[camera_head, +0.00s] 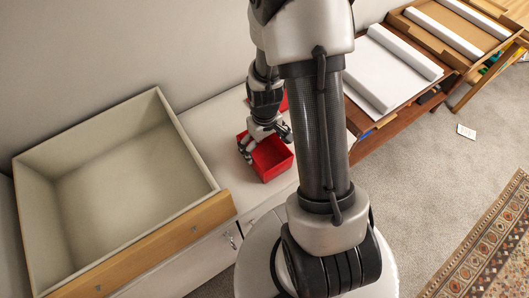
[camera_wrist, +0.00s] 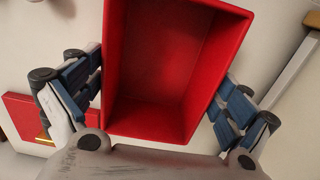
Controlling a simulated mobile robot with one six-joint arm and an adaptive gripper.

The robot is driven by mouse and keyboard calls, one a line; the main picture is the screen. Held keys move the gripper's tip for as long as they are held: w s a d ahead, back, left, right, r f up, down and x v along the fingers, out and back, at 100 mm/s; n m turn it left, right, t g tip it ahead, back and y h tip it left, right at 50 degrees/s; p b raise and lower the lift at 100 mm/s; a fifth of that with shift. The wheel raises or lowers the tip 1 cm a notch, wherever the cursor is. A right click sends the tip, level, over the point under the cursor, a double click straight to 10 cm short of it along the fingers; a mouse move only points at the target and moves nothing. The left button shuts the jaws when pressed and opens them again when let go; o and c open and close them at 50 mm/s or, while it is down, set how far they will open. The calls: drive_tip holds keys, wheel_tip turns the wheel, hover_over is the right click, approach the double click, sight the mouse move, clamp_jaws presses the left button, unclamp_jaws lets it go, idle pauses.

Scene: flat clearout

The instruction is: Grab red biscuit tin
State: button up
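A red open-topped box-shaped tin (camera_head: 272,160) stands on the white cabinet top, empty inside. It fills the middle of the wrist view (camera_wrist: 165,60). My gripper (camera_head: 265,143) is over it, with fingers spread on either side of its walls in the wrist view (camera_wrist: 158,90). The fingers look open; whether the pads touch the walls is not clear. A second red item (camera_wrist: 25,115), with a small gold part, lies at the left of the wrist view. A red piece (camera_head: 283,101) also shows behind my arm. I cannot tell which is the biscuit tin.
A large empty drawer box (camera_head: 135,250) with a wooden front stands at the left, beside the white cabinet top (camera_head: 215,115). A patterned rug (camera_head: 490,250) lies on the carpet.

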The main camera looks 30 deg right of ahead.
drive_tip(key=c, duration=0.9)
drive_tip(key=shift+c, duration=0.3)
drive_tip(key=shift+r, duration=0.15)
